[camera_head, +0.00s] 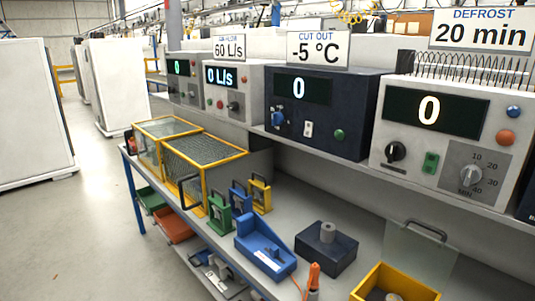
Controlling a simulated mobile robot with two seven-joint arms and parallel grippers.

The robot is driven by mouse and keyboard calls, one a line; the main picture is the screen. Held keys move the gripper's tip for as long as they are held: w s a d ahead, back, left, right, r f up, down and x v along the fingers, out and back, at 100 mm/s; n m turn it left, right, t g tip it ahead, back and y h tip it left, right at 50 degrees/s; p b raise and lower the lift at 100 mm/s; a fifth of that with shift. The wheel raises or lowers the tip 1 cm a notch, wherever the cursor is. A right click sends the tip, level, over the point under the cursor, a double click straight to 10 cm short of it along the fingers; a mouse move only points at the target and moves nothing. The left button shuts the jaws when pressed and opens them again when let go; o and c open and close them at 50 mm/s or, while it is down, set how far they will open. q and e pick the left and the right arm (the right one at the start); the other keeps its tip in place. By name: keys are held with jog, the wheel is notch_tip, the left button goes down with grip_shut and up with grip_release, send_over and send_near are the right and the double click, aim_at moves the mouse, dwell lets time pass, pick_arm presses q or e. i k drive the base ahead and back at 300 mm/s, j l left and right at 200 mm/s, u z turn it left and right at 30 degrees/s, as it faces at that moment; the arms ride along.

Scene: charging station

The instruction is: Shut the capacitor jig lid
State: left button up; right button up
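A clear panel with a dark handle (418,248) stands raised at the lower right of the head view. It rises behind a yellow open-topped box (368,282), which is cut off by the bottom edge. This looks like the capacitor jig with its lid open, but I cannot see the hinge or whether the two are joined. Small pale and dark items show inside the yellow box. Neither of my grippers is in view.
A dark block with a grey cylinder (325,252), a blue fixture (264,247) and an orange-handled tool (313,278) are left of the yellow box. Yellow-framed cages (205,160) stand farther left. Instrument boxes (322,112) line the shelf above. Some grey bench surface (365,228) is bare.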

aim_at(441, 243)
jog(key=k+j, duration=0.1)
jog(key=j, duration=0.35)
jog(key=k+j, duration=0.1)
jog(key=j, duration=0.35)
jog(key=k+j, duration=0.1)
jog(key=j, duration=0.35)
jog(key=u, duration=0.05)
